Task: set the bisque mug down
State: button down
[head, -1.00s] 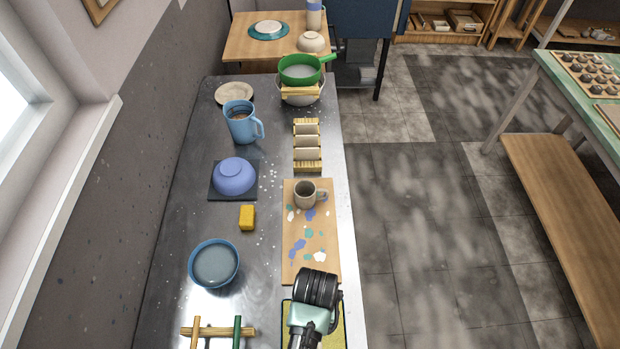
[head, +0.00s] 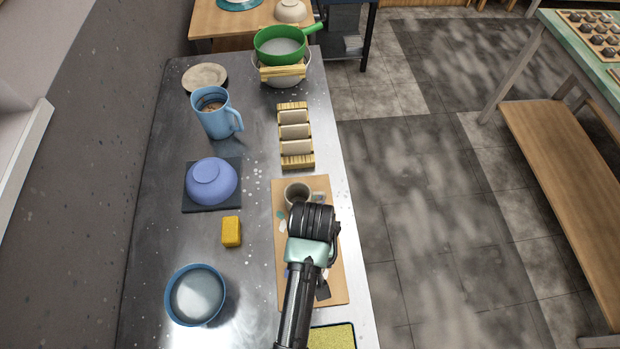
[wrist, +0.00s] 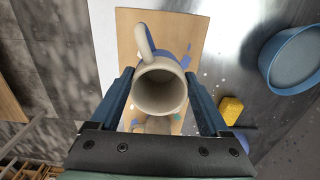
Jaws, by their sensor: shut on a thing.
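The bisque mug (head: 296,191), grey-beige with one handle, is upright over the far part of the paint-spotted wooden board (head: 337,284). My gripper (head: 310,214) reaches it from the near side and hides part of it. In the wrist view, the two blue fingers of my gripper (wrist: 159,82) are shut on the mug (wrist: 158,92), one on each side. Its open mouth faces the camera and its handle points up in the picture. I cannot tell whether its base touches the board or hangs slightly above it.
A wooden rack (head: 296,136) stands beyond the board. Left are a yellow block (head: 231,231), a blue bowl (head: 196,295), an upturned purple bowl (head: 211,181) and a blue jug (head: 215,118). A yellow sponge-like pad (head: 332,337) lies nearer. The counter's right edge runs close beside the board.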

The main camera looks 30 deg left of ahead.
jog(key=shift+f, duration=2.45)
jog(key=shift+w+f, duration=0.1)
grip_release()
notch_tip(320, 180, up, 12)
